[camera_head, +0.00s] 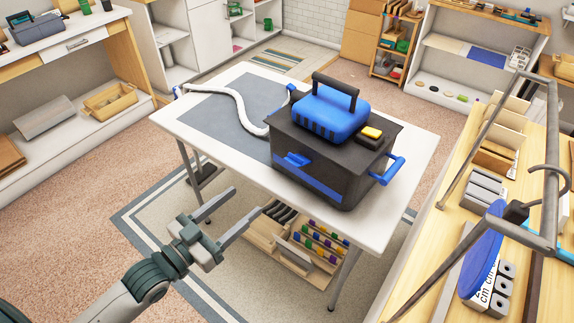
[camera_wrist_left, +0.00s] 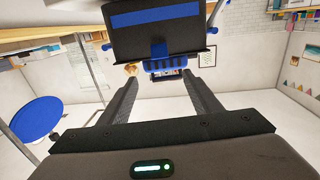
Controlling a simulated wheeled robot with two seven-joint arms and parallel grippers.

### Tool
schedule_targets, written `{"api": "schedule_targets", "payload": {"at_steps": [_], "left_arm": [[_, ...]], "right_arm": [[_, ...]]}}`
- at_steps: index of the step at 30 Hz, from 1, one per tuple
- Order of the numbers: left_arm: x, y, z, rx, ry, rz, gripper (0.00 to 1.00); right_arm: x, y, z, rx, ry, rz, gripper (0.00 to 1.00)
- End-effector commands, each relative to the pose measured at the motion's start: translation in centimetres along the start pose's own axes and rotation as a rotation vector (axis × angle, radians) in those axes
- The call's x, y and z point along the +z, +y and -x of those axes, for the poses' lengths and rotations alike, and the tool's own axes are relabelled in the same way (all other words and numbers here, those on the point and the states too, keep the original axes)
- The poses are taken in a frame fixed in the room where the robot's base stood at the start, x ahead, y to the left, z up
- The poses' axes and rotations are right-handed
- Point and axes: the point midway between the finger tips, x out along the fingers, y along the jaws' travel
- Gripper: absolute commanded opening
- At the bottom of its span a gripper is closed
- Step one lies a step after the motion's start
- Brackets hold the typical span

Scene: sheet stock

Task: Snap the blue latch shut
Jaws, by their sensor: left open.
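The blue latch (camera_head: 296,159) is on the front face of a black box (camera_head: 325,178) with a blue stripe, near the rim. In the head view it appears to stick out from the face. The latch (camera_wrist_left: 158,50) also shows in the left wrist view, where the box (camera_wrist_left: 130,45) looks upside down. My left gripper (camera_head: 246,202) is open and empty, in front of the table and apart from the box. Its fingers (camera_wrist_left: 162,77) point towards the latch side. My right gripper is in neither view.
The box stands on a white table (camera_head: 400,187). A blue case (camera_head: 330,112) and a small yellow-topped item (camera_head: 372,132) sit on its lid. A blue handle (camera_head: 391,170) juts from its right side. A white hose (camera_head: 235,100) lies on the left. Below is a wooden crate (camera_head: 262,235).

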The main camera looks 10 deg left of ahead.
Motion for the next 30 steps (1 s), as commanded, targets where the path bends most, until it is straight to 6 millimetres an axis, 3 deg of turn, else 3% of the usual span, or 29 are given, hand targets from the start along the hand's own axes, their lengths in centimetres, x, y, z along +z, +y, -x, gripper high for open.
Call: {"api": "schedule_targets", "payload": {"at_steps": [11,30], "left_arm": [[0.0,0.0,-3.5,0.0,0.004,0.0,0.58],[0.1,0.0,-13.2,0.0,0.004,0.001,0.58]], "right_arm": [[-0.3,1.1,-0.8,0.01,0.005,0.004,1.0],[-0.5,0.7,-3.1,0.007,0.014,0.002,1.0]]}}
